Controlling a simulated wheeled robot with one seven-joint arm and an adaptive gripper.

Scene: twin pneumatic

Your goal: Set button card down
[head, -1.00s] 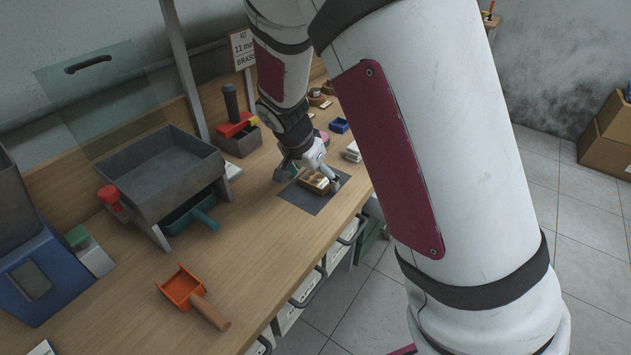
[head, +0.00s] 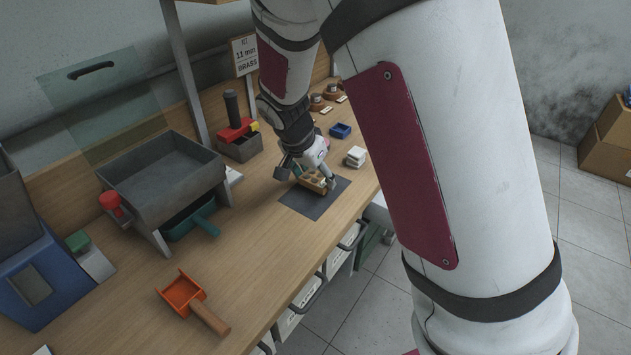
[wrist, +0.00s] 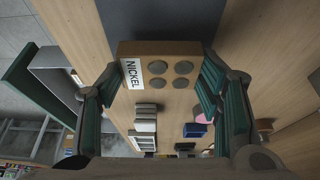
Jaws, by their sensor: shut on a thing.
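The button card is a brown block with a white NICKEL label and several round grey buttons. In the wrist view the card (wrist: 160,66) sits between my gripper's green-padded fingers (wrist: 160,92), which are shut on its two ends. In the head view the card (head: 314,182) looks tilted over the far part of a dark grey mat (head: 312,204), with my gripper (head: 314,176) around it. I cannot tell whether its lower edge touches the mat. The mat also shows beyond the card in the wrist view (wrist: 165,18).
A sign (head: 245,54) reads 11 mm BRASS. White blocks (head: 355,157) and a blue tray (head: 340,130) are beyond the mat. A grey hopper (head: 160,178) and an orange scoop (head: 183,293) are left. The mat's near part is bare.

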